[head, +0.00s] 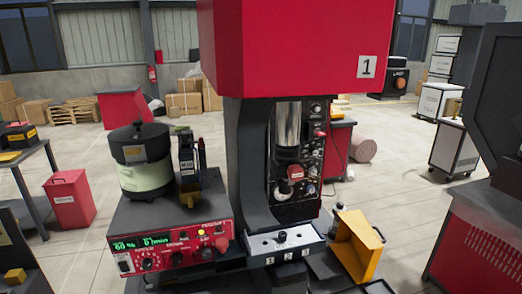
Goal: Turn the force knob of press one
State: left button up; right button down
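Press one (295,45) stands in the middle of the head view, with a big red head marked by a "1" sign (367,67) and a dark column. A dark control panel (312,150) is on the column beside a shiny cylinder (287,124). The panel carries several small knobs and a red round part (296,172). The labels are too small to read, so I cannot tell which one is the force knob. Neither of my grippers shows in this view.
A red control box (172,240) with a lit green display and knobs stands left of the press, with a bowl feeder (146,165) on top. Open floor lies behind.

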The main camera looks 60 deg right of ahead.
aim_at(314, 151)
jog(key=z, duration=2.65)
jog(key=l+u, duration=0.15)
jog(key=u, duration=0.25)
jog(key=l+u, duration=0.15)
jog(key=u, duration=0.25)
jog(key=l+u, duration=0.15)
jog(key=u, duration=0.25)
jog(key=k+l+u, duration=0.2)
jog(key=l, duration=0.15)
jog(key=l+u, duration=0.2)
jog(key=l, duration=0.15)
jog(key=k+l+u, duration=0.2)
jog(key=i+l, duration=0.05)
jog(key=l, duration=0.05)
